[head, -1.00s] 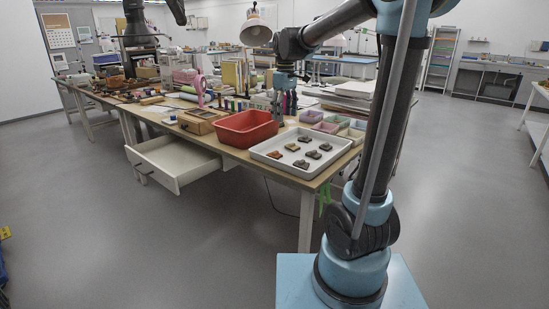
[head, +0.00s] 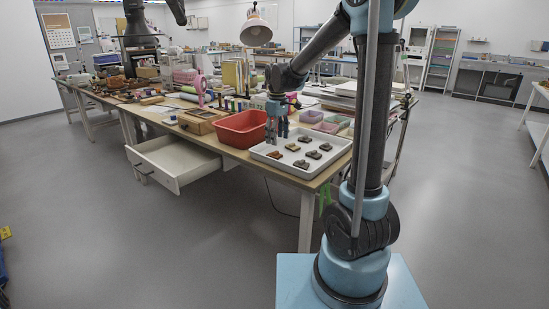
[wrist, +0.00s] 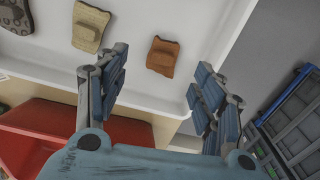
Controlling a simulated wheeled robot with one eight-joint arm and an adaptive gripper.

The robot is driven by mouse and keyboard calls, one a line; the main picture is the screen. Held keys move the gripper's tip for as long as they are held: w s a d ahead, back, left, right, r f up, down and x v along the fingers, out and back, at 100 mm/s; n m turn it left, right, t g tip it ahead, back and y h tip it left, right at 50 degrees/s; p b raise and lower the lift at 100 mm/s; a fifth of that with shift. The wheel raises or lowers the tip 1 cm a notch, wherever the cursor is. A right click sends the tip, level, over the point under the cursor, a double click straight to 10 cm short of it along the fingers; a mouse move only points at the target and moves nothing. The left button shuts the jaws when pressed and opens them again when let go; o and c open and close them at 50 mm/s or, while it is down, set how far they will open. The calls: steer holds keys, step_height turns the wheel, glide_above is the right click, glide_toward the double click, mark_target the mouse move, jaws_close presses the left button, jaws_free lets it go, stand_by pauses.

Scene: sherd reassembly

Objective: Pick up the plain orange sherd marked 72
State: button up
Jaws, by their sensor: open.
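The orange sherd (wrist: 163,57) lies in the white tray in the wrist view, just ahead of my open fingers; no number is readable on it. In the head view it is the small orange-brown piece (head: 274,155) near the tray's left corner. My gripper (wrist: 158,95) is open and empty, its two blue fingers spread on either side below the sherd in the picture. In the head view my gripper (head: 277,132) hangs above the tray's left end, beside the red bin. The fingers appear apart from the sherd.
The white tray (head: 320,172) holds several other sherds, including a tan one (wrist: 90,27) beside the orange one. A red bin (head: 240,131) stands left of the tray. An open drawer (head: 178,166) juts from the table.

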mark_target(275, 154)
steer(key=shift+a+f, duration=0.2)
steer(key=shift+f, duration=1.5)
steer(key=shift+a+f, duration=0.2)
steer(key=shift+f, duration=1.45)
steer(key=c, duration=1.1)
